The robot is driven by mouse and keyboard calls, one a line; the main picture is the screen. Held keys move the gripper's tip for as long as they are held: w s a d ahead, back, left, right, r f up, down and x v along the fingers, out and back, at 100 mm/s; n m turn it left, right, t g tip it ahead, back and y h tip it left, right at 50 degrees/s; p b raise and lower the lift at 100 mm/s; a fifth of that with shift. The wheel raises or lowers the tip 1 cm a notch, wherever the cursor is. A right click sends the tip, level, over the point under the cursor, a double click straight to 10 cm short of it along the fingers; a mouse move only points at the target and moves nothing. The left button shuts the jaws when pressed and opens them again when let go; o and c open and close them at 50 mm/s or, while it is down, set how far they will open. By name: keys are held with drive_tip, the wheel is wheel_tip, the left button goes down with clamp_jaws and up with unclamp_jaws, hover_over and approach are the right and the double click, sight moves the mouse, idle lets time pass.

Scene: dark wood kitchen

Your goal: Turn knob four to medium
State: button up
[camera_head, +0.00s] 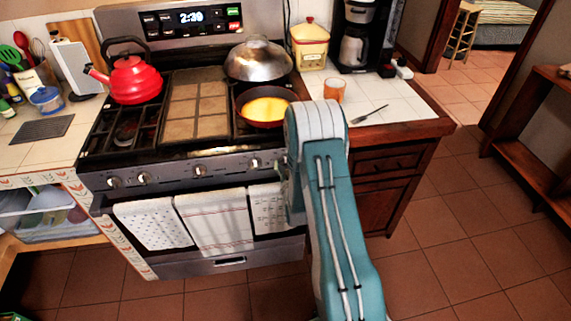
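The stove's front panel (172,176) carries a row of round silver knobs. From the left I see a first knob (114,181), a second knob (144,178), a third knob (200,170) and a fourth knob (255,163). The pointer direction on the fourth is too small to read. My teal and white arm reaches up to the panel's right end and covers that part, so any knob behind it is hidden. My gripper (283,170) shows only as a dark sliver at the arm's left edge, just right of the fourth knob. Its fingers are hidden, and contact cannot be told.
Towels (215,220) hang on the oven handle below the knobs. A red kettle (135,80), a domed lid (258,60) and a pan with yellow food (266,106) stand on the stove. The right counter (400,112) holds a glass, fork and coffee maker.

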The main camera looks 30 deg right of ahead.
drive_tip(key=shift+c, duration=0.4)
drive_tip(key=shift+n, duration=0.3)
drive_tip(key=n, duration=0.3)
drive_tip(key=shift+n, duration=0.3)
drive_tip(key=n, duration=0.4)
drive_tip(key=shift+w+n, duration=0.1)
drive_tip(key=shift+n, duration=0.2)
drive_tip(key=n, duration=0.4)
drive_tip(key=shift+a+n, duration=0.1)
drive_tip(key=shift+n, duration=0.2)
drive_tip(key=shift+f+n, duration=0.1)
drive_tip(key=shift+n, duration=2.1)
